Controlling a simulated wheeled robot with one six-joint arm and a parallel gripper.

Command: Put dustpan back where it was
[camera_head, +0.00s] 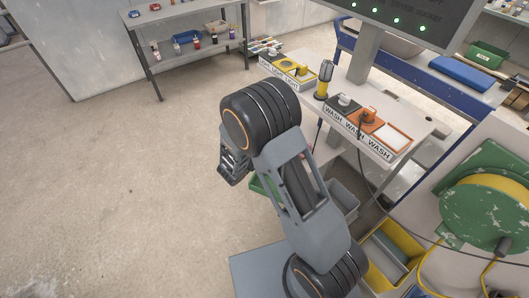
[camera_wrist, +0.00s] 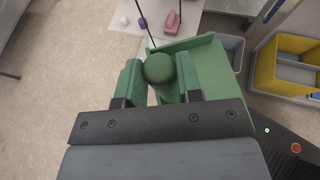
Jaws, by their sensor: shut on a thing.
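The green dustpan (camera_wrist: 212,68) is in the wrist view, with its flat pan beyond and to the right of the fingers. My gripper (camera_wrist: 158,74) is shut on its handle, whose rounded green end shows between the two fingers. In the head view my arm hides most of the gripper. A small green patch (camera_head: 262,187) beside my arm there may be part of the dustpan. I cannot tell from these views whether the pan touches anything beneath it.
A grey bin (camera_head: 342,199) and a yellow bin (camera_head: 372,262) stand right of my arm. The white bench (camera_head: 345,125) with labelled stations is behind, and a green and yellow reel (camera_head: 485,212) is at right. Open floor (camera_head: 110,200) lies left.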

